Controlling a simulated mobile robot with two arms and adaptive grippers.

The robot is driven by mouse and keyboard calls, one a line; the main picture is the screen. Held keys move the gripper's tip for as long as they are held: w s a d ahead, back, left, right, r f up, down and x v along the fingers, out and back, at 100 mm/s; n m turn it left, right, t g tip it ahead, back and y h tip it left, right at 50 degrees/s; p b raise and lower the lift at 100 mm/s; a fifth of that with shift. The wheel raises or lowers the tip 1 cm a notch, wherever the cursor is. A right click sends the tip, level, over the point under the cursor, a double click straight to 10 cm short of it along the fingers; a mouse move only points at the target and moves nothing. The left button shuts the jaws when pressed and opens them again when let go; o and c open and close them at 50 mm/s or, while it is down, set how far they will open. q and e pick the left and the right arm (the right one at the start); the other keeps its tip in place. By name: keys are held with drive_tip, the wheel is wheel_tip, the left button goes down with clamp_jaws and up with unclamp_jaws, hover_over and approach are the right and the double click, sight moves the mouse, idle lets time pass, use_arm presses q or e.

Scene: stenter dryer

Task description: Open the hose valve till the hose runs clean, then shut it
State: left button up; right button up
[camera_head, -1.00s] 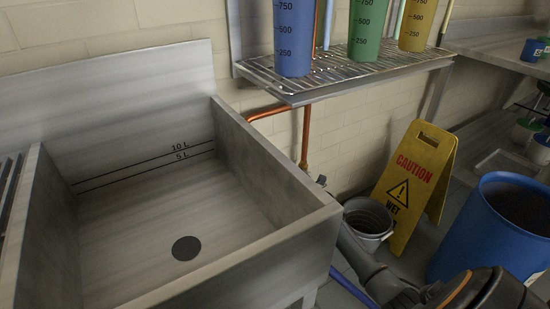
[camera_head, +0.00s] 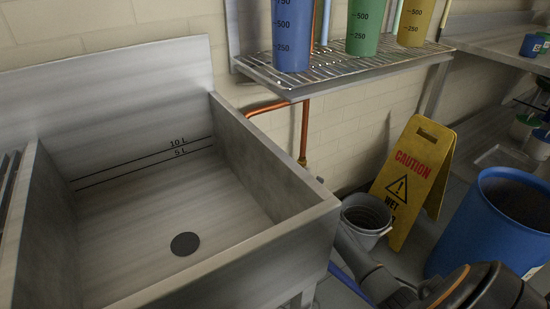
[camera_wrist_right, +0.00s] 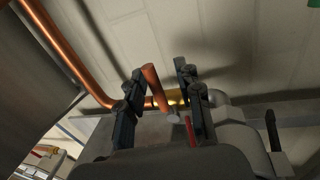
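The copper pipe (camera_head: 304,130) drops from under the shelf to a brass fitting (camera_head: 302,161) beside the sink's right wall. In the right wrist view, the pipe (camera_wrist_right: 70,55) leads to the brass fitting (camera_wrist_right: 176,97). A small red lever (camera_wrist_right: 189,130), seemingly the valve handle, is close to the right-hand finger; I cannot tell whether they touch. My right gripper (camera_wrist_right: 160,95) is open, its fingers on either side of the pipe end. In the head view the sink wall and my arm hide it. A blue hose (camera_head: 347,281) lies low beside the sink. My left gripper is out of view.
The steel sink (camera_head: 110,240) is empty, with a dark drain. A grey bucket (camera_head: 352,222) stands by the yellow caution sign (camera_head: 414,175). A blue barrel (camera_head: 480,235) is at right. A wire shelf (camera_head: 330,69) with measuring jugs overhangs the pipe.

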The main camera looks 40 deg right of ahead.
drive_tip(key=shift+r, duration=0.15)
drive_tip(key=s+f, duration=0.2)
drive_tip(key=s, duration=0.9)
drive_tip(key=shift+s+a+f, duration=0.2)
drive_tip(key=shift+s, duration=0.2)
drive_tip(key=shift+s, duration=0.1)
